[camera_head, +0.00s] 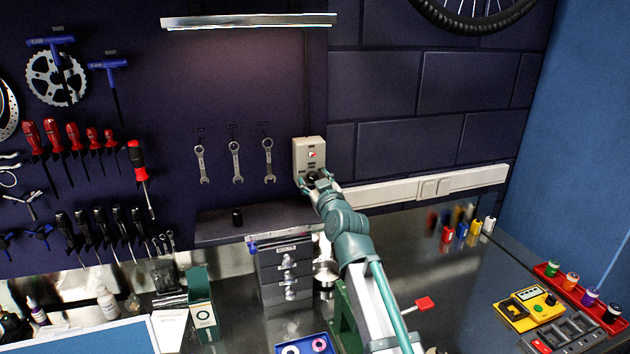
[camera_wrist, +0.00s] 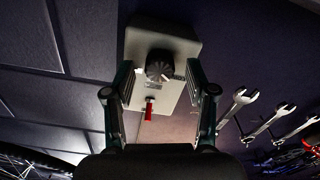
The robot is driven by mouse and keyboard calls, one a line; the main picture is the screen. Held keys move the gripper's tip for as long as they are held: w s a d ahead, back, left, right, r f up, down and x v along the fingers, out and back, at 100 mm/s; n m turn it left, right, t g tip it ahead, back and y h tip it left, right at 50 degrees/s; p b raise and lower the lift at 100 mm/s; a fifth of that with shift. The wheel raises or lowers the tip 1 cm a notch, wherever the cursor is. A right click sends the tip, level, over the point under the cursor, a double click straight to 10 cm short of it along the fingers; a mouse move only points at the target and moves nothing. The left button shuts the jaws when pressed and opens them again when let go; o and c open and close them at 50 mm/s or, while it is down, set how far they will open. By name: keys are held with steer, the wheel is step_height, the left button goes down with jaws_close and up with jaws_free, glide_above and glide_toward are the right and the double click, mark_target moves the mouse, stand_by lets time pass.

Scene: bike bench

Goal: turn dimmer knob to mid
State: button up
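The dimmer box (camera_head: 301,148) is a pale beige box on the dark wall, with a red switch (camera_head: 312,154) on its face. In the wrist view the box (camera_wrist: 182,42) shows its black ribbed dimmer knob (camera_wrist: 159,66) and the red switch (camera_wrist: 149,108). My gripper (camera_head: 316,178) is at the lower part of the box in the head view and hides most of the knob there. In the wrist view my gripper (camera_wrist: 160,80) is open, with one finger on each side of the knob and a visible gap to it.
A lit lamp bar (camera_head: 250,21) is on the wall above. Several wrenches (camera_head: 236,162) hang left of the box. A white socket strip (camera_head: 425,188) runs along the wall to the right. A small drawer unit (camera_head: 285,270) stands below, under a dark shelf (camera_head: 258,220).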

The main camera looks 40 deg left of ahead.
jaws_close()
steer(key=m+b, duration=0.1)
steer(key=m, duration=0.4)
steer(key=shift+w+m, duration=0.1)
steer(key=shift+m, duration=0.2)
steer(key=m, duration=0.5)
steer(key=shift+d, duration=0.1)
stand_by(0.4)
steer(key=shift+o, duration=0.3)
jaws_free()
